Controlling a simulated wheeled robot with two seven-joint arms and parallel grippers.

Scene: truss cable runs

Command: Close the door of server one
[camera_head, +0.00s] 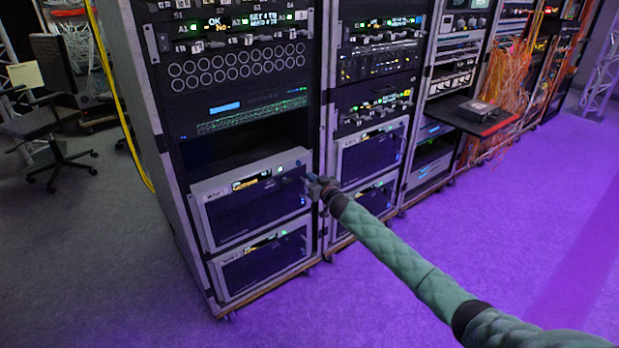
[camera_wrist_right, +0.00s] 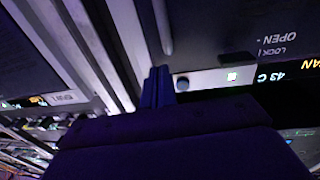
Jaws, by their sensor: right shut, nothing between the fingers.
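Two grey-framed server units sit one above the other at the bottom of the nearest rack. The upper unit (camera_head: 245,212), with a dark front and a small lit display, seems to be server one; its label is too small to read surely. I cannot tell whether its door is fully flush. My right gripper (camera_head: 319,188) is shut and empty at the unit's right edge. In the right wrist view its fingers (camera_wrist_right: 157,86) are beside a light strip (camera_wrist_right: 212,79) with a round knob, a green light and LOCK and OPEN lettering. Contact is unclear. My left gripper is not in view.
The lower server unit (camera_head: 262,266) is directly beneath. A second rack (camera_head: 372,150) stands close to the right, with similar units. Farther right are a pulled-out shelf (camera_head: 470,113) and orange cables (camera_head: 505,75). The purple-lit floor (camera_head: 480,230) in front is clear.

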